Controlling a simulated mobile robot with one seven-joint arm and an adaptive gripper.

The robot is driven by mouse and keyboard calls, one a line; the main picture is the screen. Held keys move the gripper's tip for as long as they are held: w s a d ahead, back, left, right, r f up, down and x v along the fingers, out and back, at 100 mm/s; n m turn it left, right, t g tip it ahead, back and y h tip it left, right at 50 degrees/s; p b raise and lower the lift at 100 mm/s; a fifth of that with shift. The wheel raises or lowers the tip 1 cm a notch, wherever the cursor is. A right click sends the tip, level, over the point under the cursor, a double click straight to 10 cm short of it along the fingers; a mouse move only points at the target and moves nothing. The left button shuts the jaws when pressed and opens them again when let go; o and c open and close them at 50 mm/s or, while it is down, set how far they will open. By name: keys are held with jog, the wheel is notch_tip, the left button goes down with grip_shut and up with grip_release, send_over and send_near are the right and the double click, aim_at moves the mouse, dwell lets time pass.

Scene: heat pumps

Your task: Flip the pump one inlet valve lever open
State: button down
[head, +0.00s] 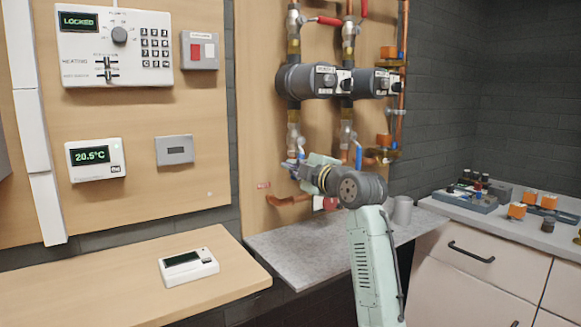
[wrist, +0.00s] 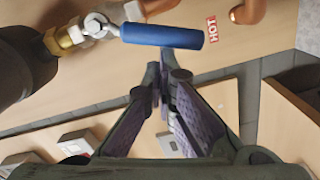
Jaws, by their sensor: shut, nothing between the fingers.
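The blue lever (wrist: 162,36) of the pump one inlet valve shows at the top of the wrist view. It extends right from the metal valve body (wrist: 98,25), beside a brass fitting (wrist: 57,40), and slants away from the pipe line. My gripper (wrist: 163,72) is shut and empty, its fingertips just below the lever in that view; I cannot tell whether they touch it. In the head view, pump one (head: 308,80) is the left of two dark pumps. My gripper (head: 301,166) is below it at the lower pipe, largely hiding the valve and lever.
The second pump's blue lever (head: 358,156) hangs close to the right of my gripper. A red HOT label (wrist: 211,27) and copper pipe (wrist: 250,12) lie beyond the lever's end. A grey shelf (head: 290,250) lies below. Red levers (head: 328,20) sit above the pumps.

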jog(key=d+f+n, duration=0.1)
jog(key=w+d+n+b, duration=0.1)
jog(key=shift+w+f+n, duration=0.2)
jog(key=shift+f+n, duration=0.1)
jog(key=shift+f, duration=0.1)
jog(key=shift+d, duration=0.1)
dwell(0.5)
